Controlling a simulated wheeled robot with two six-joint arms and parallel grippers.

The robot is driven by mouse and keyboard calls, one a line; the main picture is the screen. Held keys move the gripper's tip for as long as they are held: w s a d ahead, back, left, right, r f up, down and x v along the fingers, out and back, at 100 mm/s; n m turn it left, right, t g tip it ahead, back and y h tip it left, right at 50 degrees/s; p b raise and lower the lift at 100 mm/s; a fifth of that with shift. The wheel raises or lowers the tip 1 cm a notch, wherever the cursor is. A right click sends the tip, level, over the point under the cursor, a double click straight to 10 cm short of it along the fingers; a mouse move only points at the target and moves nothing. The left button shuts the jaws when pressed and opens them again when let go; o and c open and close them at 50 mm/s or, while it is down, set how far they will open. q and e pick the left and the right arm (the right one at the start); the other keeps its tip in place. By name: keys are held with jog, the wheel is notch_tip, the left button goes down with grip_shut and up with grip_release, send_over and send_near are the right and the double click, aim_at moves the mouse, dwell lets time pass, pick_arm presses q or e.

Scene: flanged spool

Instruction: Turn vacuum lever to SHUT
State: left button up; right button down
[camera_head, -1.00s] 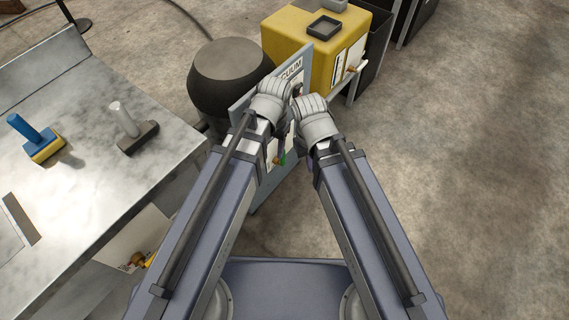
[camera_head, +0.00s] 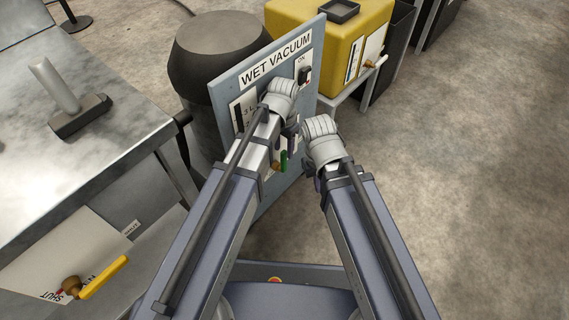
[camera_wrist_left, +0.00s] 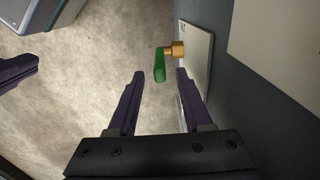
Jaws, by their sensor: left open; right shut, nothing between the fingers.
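The panel (camera_head: 225,90) marked "WET VACUUM" stands upright ahead of me. A green lever (camera_head: 284,160) sits low on it, partly behind my left arm. In the left wrist view the lever's green handle (camera_wrist_left: 159,68) hangs from a brass stem (camera_wrist_left: 177,49) in front of a pale plate (camera_wrist_left: 196,60), whose lettering I cannot read. My left gripper (camera_wrist_left: 160,72) is open, with its fingertips on either side of the handle in that picture; contact cannot be told. My right gripper (camera_head: 318,184) is shut and empty, to the right of the panel; its dark fingers show at the left wrist view's left edge.
A switch (camera_head: 305,75) marked "ON" is on the panel. A dark drum (camera_head: 215,55) stands behind it, a yellow tank (camera_head: 345,45) to its right. A metal bench (camera_head: 100,140) is at left, with a yellow-handled lever (camera_head: 104,278) below. Floor at right is clear.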

aim_at(284, 162)
pick_arm(q)
notch_tip(284, 162, down, 8)
jog(key=b, duration=0.8)
jog(key=shift+r, duration=0.1)
jog(key=shift+c, duration=0.3)
grip_shut()
dwell(0.9)
